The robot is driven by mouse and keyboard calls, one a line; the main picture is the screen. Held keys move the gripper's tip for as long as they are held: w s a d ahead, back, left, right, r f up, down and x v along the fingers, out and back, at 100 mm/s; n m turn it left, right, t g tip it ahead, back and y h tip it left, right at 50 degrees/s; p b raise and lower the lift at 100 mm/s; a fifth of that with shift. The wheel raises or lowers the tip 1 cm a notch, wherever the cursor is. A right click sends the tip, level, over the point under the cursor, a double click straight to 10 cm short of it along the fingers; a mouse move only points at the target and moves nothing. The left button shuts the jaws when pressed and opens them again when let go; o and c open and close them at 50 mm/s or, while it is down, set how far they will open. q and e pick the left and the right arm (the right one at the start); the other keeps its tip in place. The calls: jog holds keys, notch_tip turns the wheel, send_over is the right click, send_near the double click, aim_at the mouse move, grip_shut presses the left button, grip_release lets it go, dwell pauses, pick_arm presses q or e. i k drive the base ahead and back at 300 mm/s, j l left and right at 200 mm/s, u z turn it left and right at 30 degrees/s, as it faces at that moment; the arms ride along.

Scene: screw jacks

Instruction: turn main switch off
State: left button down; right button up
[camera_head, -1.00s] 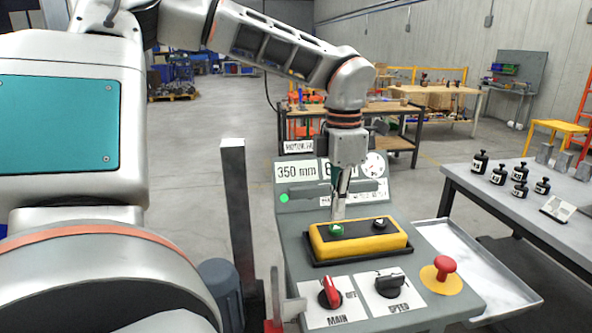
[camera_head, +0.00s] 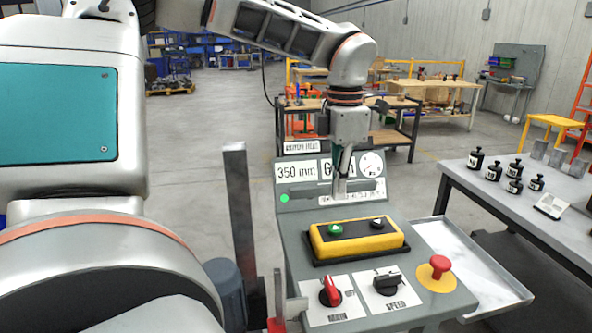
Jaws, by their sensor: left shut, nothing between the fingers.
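The main switch (camera_head: 330,292) is a red-handled rotary knob on a white plate labelled MAIN, at the front left of the grey control panel (camera_head: 292,240). An OFF mark sits at its right, partly unreadable. Its red handle points roughly up and slightly left in the picture. My left gripper (camera_head: 340,198) points down, shut and empty, behind the yellow button box (camera_head: 324,245). It appears apart from the box and well behind the main switch. My right gripper is not in view.
A black speed knob (camera_head: 388,283) and a red mushroom button (camera_head: 439,266) stand right of the main switch. The box carries a green button (camera_head: 335,230). A metal tray (camera_head: 480,265) adjoins the panel. A table with black weights (camera_head: 514,186) stands at the right.

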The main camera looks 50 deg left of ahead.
aim_at(331, 297)
jog(key=k+l, duration=0.25)
jog(key=k, duration=0.25)
jog(key=k+l, duration=0.25)
jog(key=k, duration=0.2)
